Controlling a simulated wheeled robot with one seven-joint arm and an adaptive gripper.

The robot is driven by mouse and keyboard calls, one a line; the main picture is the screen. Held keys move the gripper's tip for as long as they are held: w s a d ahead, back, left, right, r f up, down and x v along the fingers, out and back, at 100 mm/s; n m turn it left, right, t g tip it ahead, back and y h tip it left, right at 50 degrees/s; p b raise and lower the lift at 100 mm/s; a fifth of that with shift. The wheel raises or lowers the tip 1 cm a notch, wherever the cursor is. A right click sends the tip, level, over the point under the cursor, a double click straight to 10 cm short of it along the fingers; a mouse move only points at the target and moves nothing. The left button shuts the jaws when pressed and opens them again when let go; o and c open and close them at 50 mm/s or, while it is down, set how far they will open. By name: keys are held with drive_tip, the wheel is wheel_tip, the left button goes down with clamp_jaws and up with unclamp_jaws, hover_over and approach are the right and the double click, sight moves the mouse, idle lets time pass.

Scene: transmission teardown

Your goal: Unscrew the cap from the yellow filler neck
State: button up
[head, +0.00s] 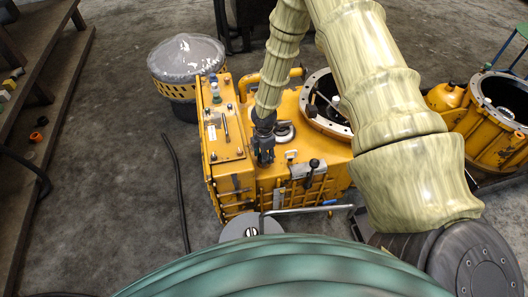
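A yellow transmission housing (278,185) stands in the middle of the head view. My gripper (264,161) is small and dark, and it points down over the housing's top near the front edge. A grey ring-shaped opening (285,133) lies just to its right. I cannot tell whether the fingers are apart or closed, or whether they touch anything. No filler neck or cap shows clearly at the gripper; my gripper and arm hide part of that area. A yellow stub with a small dark top (449,96) stands at the right, apart from my gripper.
A plastic-covered round drum (187,60) stands behind left. A second yellow housing (500,110) is at the right. Wooden shelving (48,75) runs along the left. A black hose (178,190) lies on otherwise open floor left of the housing. A metal bar (310,209) crosses in front.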

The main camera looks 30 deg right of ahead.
drive_tip(key=shift+n+p, duration=0.3)
drive_tip(key=shift+n, duration=0.6)
drive_tip(key=shift+r+n+p, duration=0.25)
drive_tip(key=shift+n+p, duration=0.55)
drive_tip(key=shift+p, duration=0.1)
drive_tip(key=shift+n+p, duration=0.5)
drive_tip(key=shift+n, duration=0.1)
drive_tip(key=shift+f+n+p, duration=0.25)
drive_tip(key=shift+n+p, duration=0.3)
drive_tip(key=shift+n, duration=0.65)
drive_tip(key=shift+r+n+p, duration=0.25)
drive_tip(key=shift+n+p, duration=0.6)
drive_tip(key=shift+n, duration=0.05)
drive_tip(key=shift+n+p, duration=0.6)
drive_tip(key=shift+n, duration=0.4)
drive_tip(key=shift+f+n, duration=0.25)
drive_tip(key=shift+n, duration=0.45)
